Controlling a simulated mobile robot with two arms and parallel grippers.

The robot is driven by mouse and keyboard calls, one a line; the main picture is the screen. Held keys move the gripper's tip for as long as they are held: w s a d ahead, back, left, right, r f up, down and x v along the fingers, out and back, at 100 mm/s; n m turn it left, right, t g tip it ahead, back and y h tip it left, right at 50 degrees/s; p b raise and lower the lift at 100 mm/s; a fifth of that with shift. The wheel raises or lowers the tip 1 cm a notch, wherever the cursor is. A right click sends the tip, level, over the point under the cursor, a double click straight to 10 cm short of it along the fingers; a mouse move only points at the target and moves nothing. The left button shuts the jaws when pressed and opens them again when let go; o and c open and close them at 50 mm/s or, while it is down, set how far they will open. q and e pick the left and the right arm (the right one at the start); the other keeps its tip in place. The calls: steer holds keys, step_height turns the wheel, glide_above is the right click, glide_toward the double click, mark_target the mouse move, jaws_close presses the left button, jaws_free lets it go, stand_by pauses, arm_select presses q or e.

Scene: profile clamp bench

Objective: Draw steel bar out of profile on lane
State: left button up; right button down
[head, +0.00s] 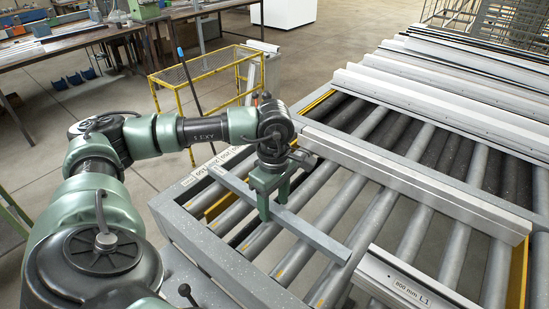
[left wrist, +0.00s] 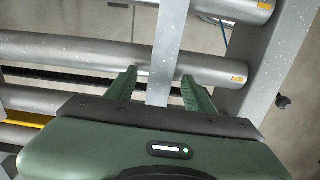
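A long grey steel bar (head: 312,234) lies slantwise over the rollers. Its near end is close to the end of a white profile (head: 385,279) labelled "800 mm L1". The bar's end looks clear of the profile, though I cannot tell the exact gap. My left gripper (head: 274,203) points down over the bar, one finger on each side of it. In the left wrist view the bar (left wrist: 168,45) runs between the spread fingers of the gripper (left wrist: 160,78), with a gap on both sides. My right gripper is not in view.
The roller bed (head: 345,195) has a grey side frame (head: 190,228) with labels. Another long white profile (head: 420,187) lies across the rollers, with more profiles (head: 450,97) behind. A yellow wire-frame stand (head: 205,75) and a workbench (head: 75,38) stand at the back left.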

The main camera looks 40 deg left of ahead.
mark_target(274, 207)
arm_select(q)
step_height(274, 207, up, 12)
stand_by(0.7)
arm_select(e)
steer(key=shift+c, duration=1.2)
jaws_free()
arm_select(q)
steer(key=shift+f, duration=0.1)
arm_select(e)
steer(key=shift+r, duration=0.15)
